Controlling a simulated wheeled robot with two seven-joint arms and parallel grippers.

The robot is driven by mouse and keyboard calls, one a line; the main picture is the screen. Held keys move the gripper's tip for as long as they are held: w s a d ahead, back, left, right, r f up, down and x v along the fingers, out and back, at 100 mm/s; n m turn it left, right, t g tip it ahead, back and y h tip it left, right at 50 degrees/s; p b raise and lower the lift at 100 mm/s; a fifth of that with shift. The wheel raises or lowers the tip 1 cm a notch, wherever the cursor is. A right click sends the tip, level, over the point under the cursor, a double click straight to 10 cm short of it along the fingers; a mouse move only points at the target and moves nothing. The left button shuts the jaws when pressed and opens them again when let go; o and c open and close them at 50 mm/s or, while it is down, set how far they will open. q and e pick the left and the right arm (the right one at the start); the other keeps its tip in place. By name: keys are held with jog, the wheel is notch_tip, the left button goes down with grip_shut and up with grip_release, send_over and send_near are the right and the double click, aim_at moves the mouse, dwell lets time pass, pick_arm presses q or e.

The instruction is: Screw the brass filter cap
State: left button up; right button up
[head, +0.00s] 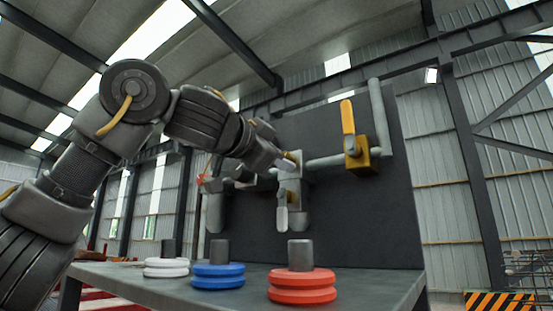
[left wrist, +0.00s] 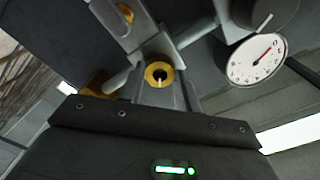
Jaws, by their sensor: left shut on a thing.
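The brass filter cap (left wrist: 158,74) shows in the left wrist view as a round brass ring with a dark centre and a pale mark. It sits at the grey pipe fitting, just beyond the dark body of my left gripper. In the head view my left gripper (head: 281,160) reaches in from the left to the grey fitting (head: 290,190) on the dark panel. It is shut on the cap; the exact finger contact is hard to see. My right gripper is not in view.
A yellow valve (head: 360,160) with an upright lever stands right of the fitting. A round gauge (left wrist: 257,60) is close by in the left wrist view. Below, the grey table (head: 395,289) holds white discs (head: 166,267), blue discs (head: 218,276) and red discs (head: 302,285) around posts.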

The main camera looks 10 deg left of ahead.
pick_arm(q)
jog(key=shift+f+m+p, duration=0.1)
jog(key=shift+m+p, duration=2.2)
jog(key=shift+m, duration=7.4)
jog(key=shift+f, duration=0.1)
jog(key=o, duration=1)
jog(key=shift+c, duration=0.2)
jog(key=b+v, duration=0.5)
jog(key=v, duration=0.5)
jog(key=shift+s+a, duration=0.15)
jog(key=shift+s, duration=0.15)
